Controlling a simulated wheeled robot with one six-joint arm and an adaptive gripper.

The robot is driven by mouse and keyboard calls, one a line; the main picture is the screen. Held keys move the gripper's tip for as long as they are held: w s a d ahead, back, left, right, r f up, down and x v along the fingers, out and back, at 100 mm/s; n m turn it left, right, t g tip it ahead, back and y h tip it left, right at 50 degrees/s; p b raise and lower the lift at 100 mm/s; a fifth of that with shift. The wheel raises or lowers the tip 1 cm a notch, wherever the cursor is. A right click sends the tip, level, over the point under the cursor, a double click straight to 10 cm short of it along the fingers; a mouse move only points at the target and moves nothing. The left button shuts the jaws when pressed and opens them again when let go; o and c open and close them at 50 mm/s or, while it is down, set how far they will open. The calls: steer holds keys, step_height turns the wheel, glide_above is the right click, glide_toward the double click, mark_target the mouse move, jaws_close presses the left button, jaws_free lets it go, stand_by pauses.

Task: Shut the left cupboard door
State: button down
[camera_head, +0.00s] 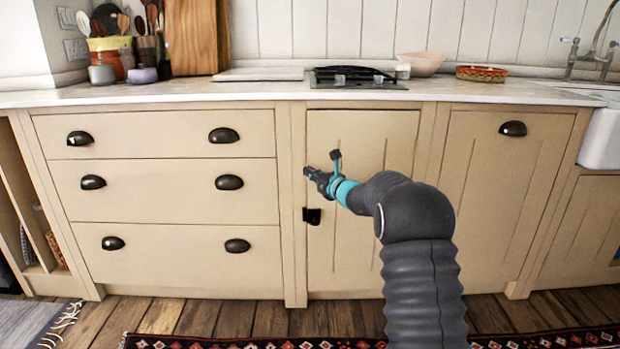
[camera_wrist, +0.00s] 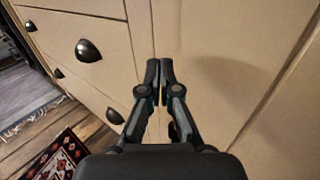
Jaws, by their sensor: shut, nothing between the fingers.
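The left cupboard door (camera_head: 355,240) is a cream panel with vertical grooves, right of the drawers and below the hob. It looks flush or nearly flush with its frame; a small remaining gap cannot be ruled out. Its dark handle (camera_head: 312,215) is near the left edge, just below my gripper (camera_head: 308,172). My gripper is shut and empty, in front of the door's upper left edge. In the wrist view, the fingertips (camera_wrist: 160,64) are together over the seam beside the door (camera_wrist: 225,70). Whether they touch it cannot be told. The fingers partly hide the handle there.
Drawers (camera_head: 160,190) with dark cup handles stand shut on the left. Another cream panel door (camera_head: 490,200) is on the right, near the white sink (camera_head: 603,135). A patterned rug (camera_head: 260,344) lies on the wooden floor in front. The worktop (camera_head: 200,93) runs above.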

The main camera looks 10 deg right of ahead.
steer(key=shift+w+d, duration=0.15)
steer(key=shift+w, duration=0.05)
steer(key=shift+d, duration=0.2)
steer(key=shift+s, duration=0.1)
